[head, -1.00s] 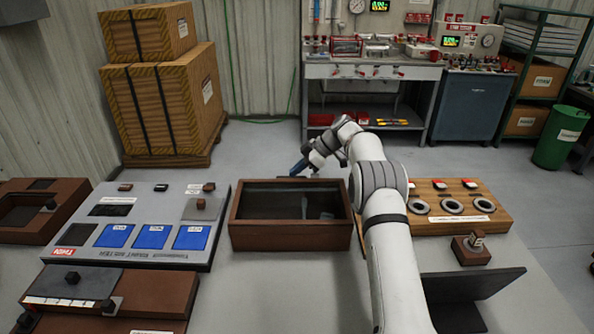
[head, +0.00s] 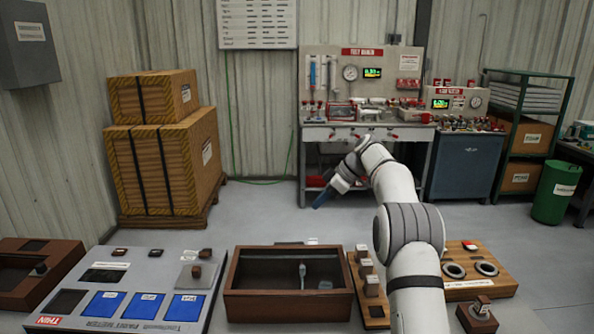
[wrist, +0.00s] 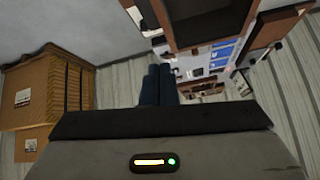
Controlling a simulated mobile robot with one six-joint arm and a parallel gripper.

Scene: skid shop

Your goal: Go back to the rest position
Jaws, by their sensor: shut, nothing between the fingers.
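My gripper (head: 322,198) is at the end of my white and grey arm in the head view. It hangs in the air, tilted down to the left, above and beyond the brown open box. Its blue fingers (wrist: 159,85) show side by side in the wrist view, shut together with nothing between them.
The brown open box (head: 290,307) stands on the near table, with a small pale item inside. A grey panel with blue pads (head: 75,275) lies left of it, a wooden board with rings (head: 497,283) right. Strapped crates (head: 165,165) and a workbench (head: 425,133) stand behind. Floor between is clear.

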